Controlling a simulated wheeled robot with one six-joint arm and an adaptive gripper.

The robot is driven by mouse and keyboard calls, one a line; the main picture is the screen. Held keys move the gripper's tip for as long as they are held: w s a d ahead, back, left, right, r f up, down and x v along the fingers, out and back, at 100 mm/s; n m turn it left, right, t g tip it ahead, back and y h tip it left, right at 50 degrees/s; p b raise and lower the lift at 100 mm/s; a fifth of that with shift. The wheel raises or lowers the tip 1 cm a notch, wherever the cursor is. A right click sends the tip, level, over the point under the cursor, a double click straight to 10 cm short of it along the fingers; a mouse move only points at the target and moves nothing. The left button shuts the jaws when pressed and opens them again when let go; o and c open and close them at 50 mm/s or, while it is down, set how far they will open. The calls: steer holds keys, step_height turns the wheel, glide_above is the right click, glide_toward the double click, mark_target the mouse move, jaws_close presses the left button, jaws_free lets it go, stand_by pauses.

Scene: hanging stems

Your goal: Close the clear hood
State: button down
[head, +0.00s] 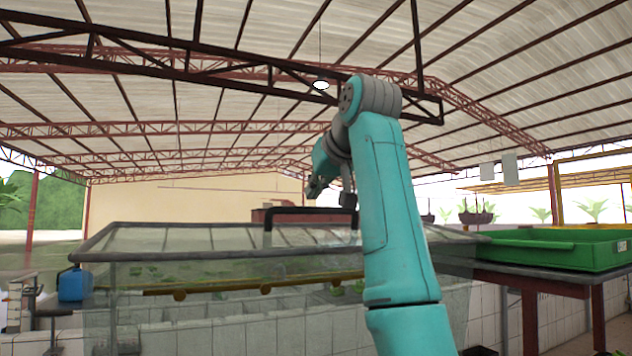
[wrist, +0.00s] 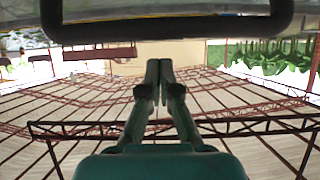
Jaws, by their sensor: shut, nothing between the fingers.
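The clear hood (head: 200,240) is a see-through pane in a grey frame. It lies low and nearly flat over a clear-walled bench, with small green plants showing through. I cannot tell whether its edge rests fully on the walls. A dark bar handle (head: 300,210) stands up from the hood, partly hidden by my arm. The handle also spans the top of the wrist view (wrist: 170,30). My gripper (head: 313,188) is above the handle in the head view and looks apart from it. Its two fingers are together and empty in the wrist view (wrist: 160,65).
A green tray (head: 550,250) stands on a dark-topped table at the right. A blue container (head: 75,284) is at the left by the hood's corner. A yellow rail (head: 220,290) with small knobs runs along behind the clear wall. Roof trusses are overhead.

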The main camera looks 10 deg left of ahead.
steer(key=shift+s+d+f, duration=0.25)
steer(key=shift+s+f, duration=0.2)
steer(key=shift+f, duration=0.05)
steer(key=shift+s+d+f, duration=0.25)
steer(key=shift+s+f, duration=0.15)
steer(key=shift+f, duration=0.1)
steer(key=shift+d, duration=0.1)
